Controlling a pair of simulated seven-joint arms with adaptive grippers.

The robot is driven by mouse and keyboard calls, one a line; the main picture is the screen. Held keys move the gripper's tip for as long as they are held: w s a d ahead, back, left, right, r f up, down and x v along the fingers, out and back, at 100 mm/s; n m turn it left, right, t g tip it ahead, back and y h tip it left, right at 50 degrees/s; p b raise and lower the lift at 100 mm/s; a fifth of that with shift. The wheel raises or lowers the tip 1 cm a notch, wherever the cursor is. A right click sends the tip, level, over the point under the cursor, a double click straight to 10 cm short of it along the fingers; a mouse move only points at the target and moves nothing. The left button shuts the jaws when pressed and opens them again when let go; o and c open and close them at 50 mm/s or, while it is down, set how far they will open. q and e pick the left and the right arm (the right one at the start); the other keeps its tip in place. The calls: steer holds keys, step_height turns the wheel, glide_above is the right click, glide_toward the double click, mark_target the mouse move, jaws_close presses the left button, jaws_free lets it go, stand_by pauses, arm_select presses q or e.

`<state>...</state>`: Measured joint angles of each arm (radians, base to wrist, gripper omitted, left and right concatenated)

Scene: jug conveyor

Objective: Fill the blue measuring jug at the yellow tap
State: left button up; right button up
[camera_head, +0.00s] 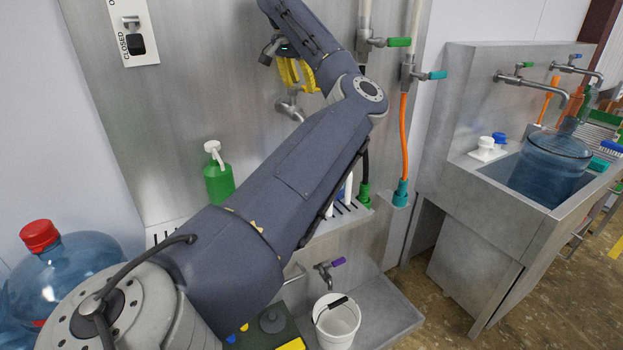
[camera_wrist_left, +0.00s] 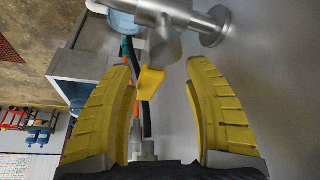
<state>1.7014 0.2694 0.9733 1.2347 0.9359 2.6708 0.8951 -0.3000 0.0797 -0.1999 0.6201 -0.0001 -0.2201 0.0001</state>
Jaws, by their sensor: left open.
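My left gripper (camera_head: 297,74) has yellow fingers and is up against the steel back wall at the tap (camera_head: 290,108). In the left wrist view the open fingers (camera_wrist_left: 165,85) have the tap's yellow lever (camera_wrist_left: 150,82) between them, nearer the left finger. Whether they touch I cannot tell. The metal tap body (camera_wrist_left: 165,18) is just beyond the lever. I cannot make out a blue measuring jug for sure; my left arm hides much of the wall and ledge below the tap. My right gripper is not in view.
Other taps have green (camera_head: 399,42) and teal (camera_head: 437,75) levers. A green bottle (camera_head: 218,178) stands on the ledge. A white bucket (camera_head: 337,322) is under a purple-handled tap (camera_head: 331,268). A large blue translucent container (camera_head: 552,165) sits in the right sink (camera_head: 470,185).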

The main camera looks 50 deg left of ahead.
arm_select(q)
steer(key=a+v, duration=0.1)
steer(key=v, duration=1.1)
steer(key=shift+d, duration=0.45)
